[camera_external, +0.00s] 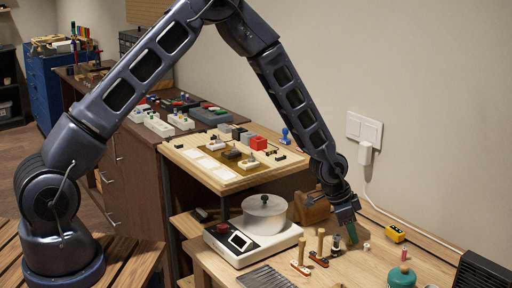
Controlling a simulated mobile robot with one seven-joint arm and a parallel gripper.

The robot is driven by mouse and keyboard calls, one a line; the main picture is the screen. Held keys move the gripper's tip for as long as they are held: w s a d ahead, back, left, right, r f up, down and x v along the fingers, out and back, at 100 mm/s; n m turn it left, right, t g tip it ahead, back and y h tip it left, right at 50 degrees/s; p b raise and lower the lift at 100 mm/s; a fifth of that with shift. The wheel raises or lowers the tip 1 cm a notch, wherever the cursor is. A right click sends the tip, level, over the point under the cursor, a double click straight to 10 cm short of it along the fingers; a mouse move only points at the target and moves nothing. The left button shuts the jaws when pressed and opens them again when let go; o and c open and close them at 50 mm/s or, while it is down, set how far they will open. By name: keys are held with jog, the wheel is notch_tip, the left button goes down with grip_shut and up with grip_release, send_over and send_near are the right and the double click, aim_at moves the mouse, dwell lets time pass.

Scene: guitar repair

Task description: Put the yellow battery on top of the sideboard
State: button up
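A small yellow block (395,232) with a dark patch lies on the wooden workbench (385,268) near the wall; it looks like the yellow battery, but it is too small to be certain. My gripper (349,232) points down over the bench, to the left of the yellow block and apart from it. A narrow green thing shows at its fingertips; I cannot tell whether it is held or stands behind them. The finger gap is too small to read. The sideboard (132,168) is the dark brown cabinet with drawers at the left, partly hidden behind my arm.
Several pedals and boxes (158,125) crowd the sideboard top. A raised light wooden board (215,182) with small parts stands between it and the bench. A white device with a round pot (265,215), wooden-handled tools (320,245) and a teal bottle (401,277) are on the bench.

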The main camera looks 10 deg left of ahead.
jog(key=shift+d+f, duration=0.1)
jog(key=shift+f, duration=0.15)
grip_shut()
jog(key=shift+r, duration=0.1)
notch_tip(320, 180, up, 20)
dwell(0.6)
